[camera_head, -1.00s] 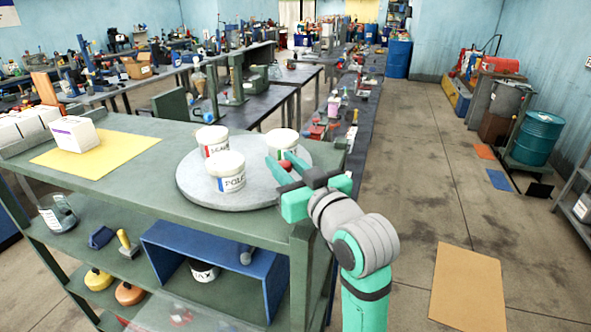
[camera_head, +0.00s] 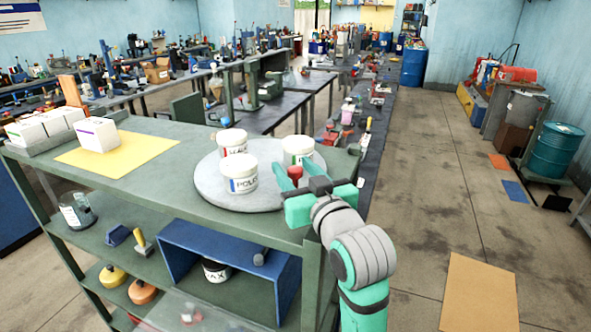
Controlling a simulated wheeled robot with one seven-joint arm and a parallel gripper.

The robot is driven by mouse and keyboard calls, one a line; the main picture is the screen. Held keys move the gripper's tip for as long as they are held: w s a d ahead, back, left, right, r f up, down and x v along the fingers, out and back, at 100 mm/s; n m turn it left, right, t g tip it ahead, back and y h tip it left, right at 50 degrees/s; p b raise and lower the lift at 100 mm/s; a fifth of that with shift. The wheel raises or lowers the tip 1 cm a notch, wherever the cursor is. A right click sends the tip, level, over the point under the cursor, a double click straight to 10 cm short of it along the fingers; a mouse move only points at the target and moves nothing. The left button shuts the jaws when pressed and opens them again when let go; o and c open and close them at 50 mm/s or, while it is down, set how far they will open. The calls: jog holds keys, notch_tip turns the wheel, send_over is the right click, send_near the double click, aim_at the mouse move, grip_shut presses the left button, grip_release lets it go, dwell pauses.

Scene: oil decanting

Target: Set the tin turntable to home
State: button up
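The tin turntable (camera_head: 215,190) is a round light-grey disc on the green bench's top. It carries three white tins: a front one with a blue label reading like "POLISH" (camera_head: 241,181), a back-left one with a red label (camera_head: 231,143), and a right one with a green label (camera_head: 297,151). A red knob (camera_head: 294,171) stands near the disc's right edge. My gripper (camera_head: 292,175) reaches in from the right, its teal fingers apart on either side of the knob. Whether they touch it cannot be told. No home mark is discernible.
On the green bench (camera_head: 175,188) lie a yellow sheet (camera_head: 85,160) and white boxes (camera_head: 98,134). A lower shelf holds a blue bin (camera_head: 200,255) with a tin inside. A dark bench (camera_head: 375,135) runs behind. Floor to the right is open around a tan mat (camera_head: 480,290).

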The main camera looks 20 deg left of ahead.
jog(key=v, duration=1)
jog(key=shift+s+d, duration=0.25)
jog(key=shift+d, duration=0.05)
